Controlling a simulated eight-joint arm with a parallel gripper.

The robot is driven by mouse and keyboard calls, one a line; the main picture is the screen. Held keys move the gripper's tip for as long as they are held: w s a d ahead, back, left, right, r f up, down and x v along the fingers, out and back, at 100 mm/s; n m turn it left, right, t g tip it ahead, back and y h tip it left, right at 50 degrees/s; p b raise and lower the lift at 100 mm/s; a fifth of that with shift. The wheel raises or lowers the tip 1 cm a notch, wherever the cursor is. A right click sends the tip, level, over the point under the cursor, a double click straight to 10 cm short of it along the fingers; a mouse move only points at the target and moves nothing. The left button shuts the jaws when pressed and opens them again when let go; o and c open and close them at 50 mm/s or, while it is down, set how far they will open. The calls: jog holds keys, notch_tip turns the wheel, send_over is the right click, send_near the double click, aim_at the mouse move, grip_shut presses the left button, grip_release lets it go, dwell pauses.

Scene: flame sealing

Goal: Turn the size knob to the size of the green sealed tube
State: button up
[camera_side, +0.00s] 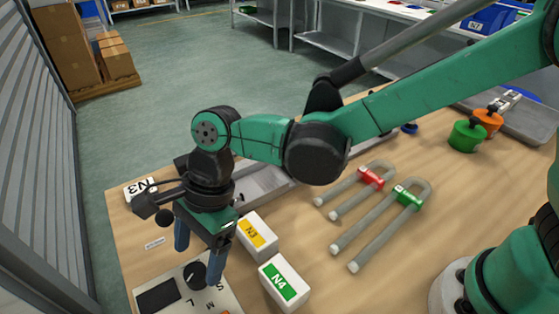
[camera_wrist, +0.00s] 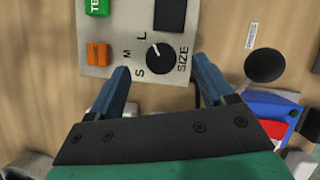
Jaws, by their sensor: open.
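The size knob (camera_wrist: 160,59) is black and round, on a pale panel (camera_wrist: 100,66) marked S, M, L and SIZE. Its small white pointer appears to aim up-left in the wrist view, roughly toward L. The knob (camera_side: 194,275) also shows in the side view below my gripper. My gripper (camera_side: 200,264) is open and points down over the panel; in the wrist view its blue fingers (camera_wrist: 161,68) lie on either side of the knob, apart from it. The U-shaped tube with the green band (camera_side: 408,198) lies on the table, larger than the red-banded tube (camera_side: 370,178).
White boxes with a yellow label (camera_side: 257,236) and a green label N4 (camera_side: 284,283) stand right of the panel. The panel also has a dark screen (camera_side: 158,297) and orange (camera_wrist: 98,53) and green (camera_wrist: 97,7) buttons. Green (camera_side: 466,135) and orange (camera_side: 489,120) pieces stand at far right.

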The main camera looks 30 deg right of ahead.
aim_at(196, 275)
jog(key=shift+x, duration=1.4)
grip_shut()
jog(key=shift+n, duration=0.3)
jog(key=n+g, duration=0.1)
jog(key=n, duration=0.1)
jog(key=n+g+h, duration=0.1)
jog(key=n, duration=0.2)
jog(key=shift+w, duration=0.15)
jog(key=n+h, duration=0.1)
jog(key=n, duration=0.2)
jog(key=n+g+h, duration=0.1)
jog(key=n, duration=0.2)
jog(key=shift+a, duration=0.1)
jog(key=shift+w, duration=0.1)
